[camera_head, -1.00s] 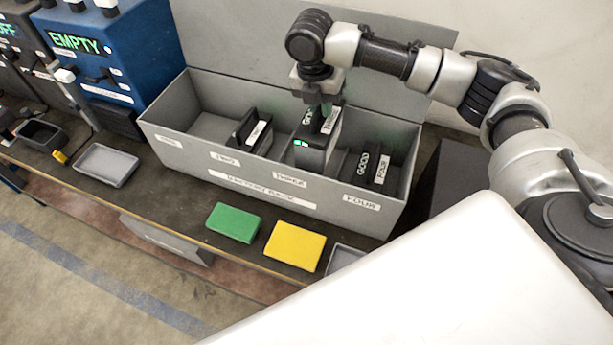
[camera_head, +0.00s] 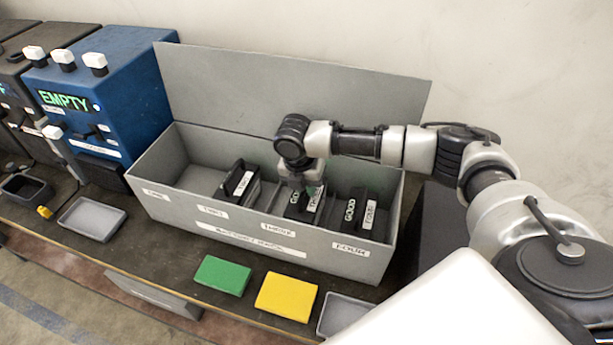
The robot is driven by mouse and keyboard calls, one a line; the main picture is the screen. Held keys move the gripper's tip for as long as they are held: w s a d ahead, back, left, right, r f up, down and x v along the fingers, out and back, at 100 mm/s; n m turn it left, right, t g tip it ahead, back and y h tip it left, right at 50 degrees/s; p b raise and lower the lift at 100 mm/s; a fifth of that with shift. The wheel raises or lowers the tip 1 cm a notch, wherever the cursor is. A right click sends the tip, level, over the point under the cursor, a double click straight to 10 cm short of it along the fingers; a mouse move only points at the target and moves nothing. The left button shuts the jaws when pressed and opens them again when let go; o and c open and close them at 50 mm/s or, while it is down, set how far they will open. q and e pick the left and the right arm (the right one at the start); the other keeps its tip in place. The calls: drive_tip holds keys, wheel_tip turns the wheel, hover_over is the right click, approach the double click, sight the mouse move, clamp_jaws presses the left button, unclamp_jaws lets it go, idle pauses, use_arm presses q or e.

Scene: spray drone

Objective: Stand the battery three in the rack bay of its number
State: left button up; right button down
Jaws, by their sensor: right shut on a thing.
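The battery rack (camera_head: 150,192) is a long grey box with an open lid, its bays labelled ONE, TWO, THREE and FOUR along the front wall. My right gripper (camera_head: 308,182) reaches down into it from above and is shut on the top of battery three (camera_head: 311,204), a dark block with a white label and green GOOD lettering. The battery is upright inside the rack behind the THREE label; its lower part is hidden by the front wall, so I cannot tell whether it touches the floor. My left gripper is not in view.
Bay one looks empty. A green pad (camera_head: 222,275), a yellow pad (camera_head: 286,297) and grey trays (camera_head: 92,219) lie in front.

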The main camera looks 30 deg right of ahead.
drive_tip(key=shift+w+f, duration=0.15)
drive_tip(key=shift+f, duration=0.45)
drive_tip(key=c, duration=1.5)
unclamp_jaws()
drive_tip(key=shift+f, duration=0.2)
drive_tip(key=o, duration=0.3)
drive_tip(key=shift+s+r, duration=0.1)
drive_tip(key=shift+s, duration=0.15)
drive_tip(key=shift+o, duration=0.2)
wheel_tip(320, 180, up, 12)
drive_tip(key=a+b, duration=0.2)
drive_tip(key=shift+w, duration=0.25)
